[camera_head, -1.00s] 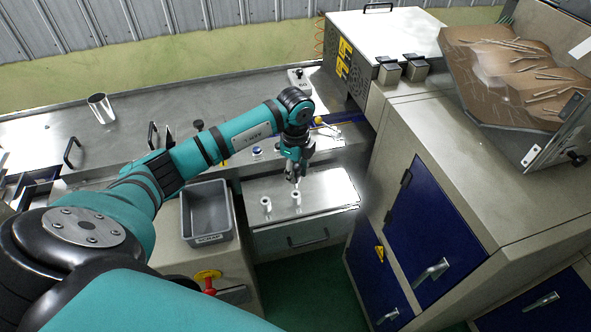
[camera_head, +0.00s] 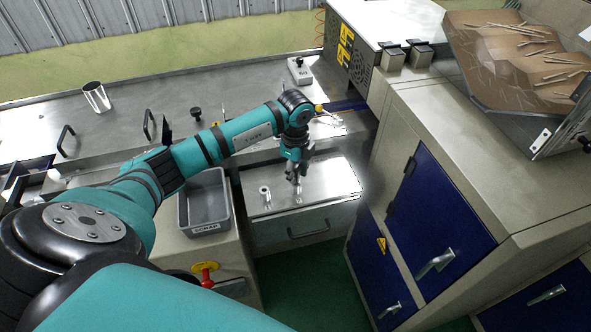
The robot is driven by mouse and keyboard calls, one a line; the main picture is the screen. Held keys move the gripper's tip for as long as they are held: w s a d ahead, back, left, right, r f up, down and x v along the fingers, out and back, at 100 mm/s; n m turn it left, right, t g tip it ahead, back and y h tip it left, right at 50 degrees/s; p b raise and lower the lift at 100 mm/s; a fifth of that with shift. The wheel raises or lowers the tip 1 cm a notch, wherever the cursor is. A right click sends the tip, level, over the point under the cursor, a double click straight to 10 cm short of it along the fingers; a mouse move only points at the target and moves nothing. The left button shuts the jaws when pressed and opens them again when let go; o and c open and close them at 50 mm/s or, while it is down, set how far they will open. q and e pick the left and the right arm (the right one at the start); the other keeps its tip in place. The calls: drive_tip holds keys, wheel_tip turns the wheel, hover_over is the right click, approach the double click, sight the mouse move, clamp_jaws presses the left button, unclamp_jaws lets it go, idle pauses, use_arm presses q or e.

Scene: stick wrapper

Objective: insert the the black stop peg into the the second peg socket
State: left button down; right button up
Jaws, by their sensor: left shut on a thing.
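Two short white cylindrical sockets stand on the steel plate (camera_head: 325,183) of the low drawer unit. The left socket (camera_head: 265,192) is in clear view with a dark hole in its top. My left gripper (camera_head: 297,184) points down directly over the right socket (camera_head: 299,197) and partly covers it. The gripper is shut on the black stop peg, which is too small and dark to tell apart from the fingers. I cannot tell whether the peg tip is in the socket or above it. My right gripper is not in view.
A grey scrap bin (camera_head: 204,204) stands left of the plate. A tall cabinet with blue doors (camera_head: 438,215) rises close on the right. A metal cup (camera_head: 96,97) and a small white box (camera_head: 300,71) are on the bench behind. The plate's front right is clear.

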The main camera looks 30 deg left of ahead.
use_arm(q)
drive_tip(key=shift+f, duration=0.35)
drive_tip(key=shift+f, duration=0.1)
idle(0.3)
drive_tip(key=c, duration=1)
unclamp_jaws()
